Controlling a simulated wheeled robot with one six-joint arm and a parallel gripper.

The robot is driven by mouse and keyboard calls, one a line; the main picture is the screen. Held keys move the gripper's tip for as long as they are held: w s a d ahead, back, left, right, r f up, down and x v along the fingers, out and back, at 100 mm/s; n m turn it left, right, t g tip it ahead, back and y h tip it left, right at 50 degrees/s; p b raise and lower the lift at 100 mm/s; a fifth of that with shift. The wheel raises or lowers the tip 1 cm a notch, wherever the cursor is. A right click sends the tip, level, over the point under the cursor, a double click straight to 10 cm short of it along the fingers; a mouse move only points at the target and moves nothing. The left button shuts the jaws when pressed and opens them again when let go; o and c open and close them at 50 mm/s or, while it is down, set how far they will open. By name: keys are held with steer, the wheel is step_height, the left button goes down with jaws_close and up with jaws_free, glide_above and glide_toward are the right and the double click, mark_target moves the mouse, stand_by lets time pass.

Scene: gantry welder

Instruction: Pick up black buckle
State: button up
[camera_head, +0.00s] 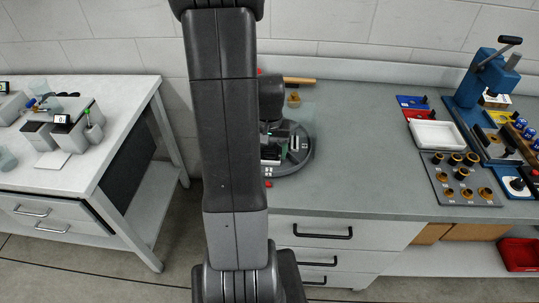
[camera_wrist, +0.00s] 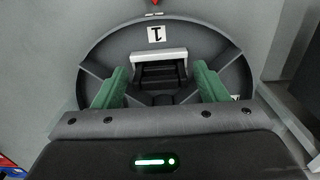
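A round dark grey tray (camera_wrist: 100,50) with divided compartments fills the wrist view; in the head view the tray (camera_head: 298,160) stands on the workbench, partly hidden by my arm. In the compartment by the label "1" lies a black piece with a light grey bar across its far end, which looks like the black buckle (camera_wrist: 160,74). My gripper (camera_wrist: 160,70) is open, with one green finger on each side of the buckle. A gap shows between the buckle and each finger. The near end of the buckle is partly hidden by my gripper body.
The grey workbench (camera_head: 365,130) is clear to the right of the tray. A wooden-handled tool (camera_head: 299,80) and a small brass-coloured piece (camera_head: 294,99) lie behind it. Farther right are a white tray (camera_head: 436,134), a holed plate (camera_head: 446,192) and a blue press (camera_head: 470,88).

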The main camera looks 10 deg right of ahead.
mark_target(270, 149)
steer(key=c, duration=0.8)
step_height(270, 149, up, 10)
steer(key=shift+f, duration=0.1)
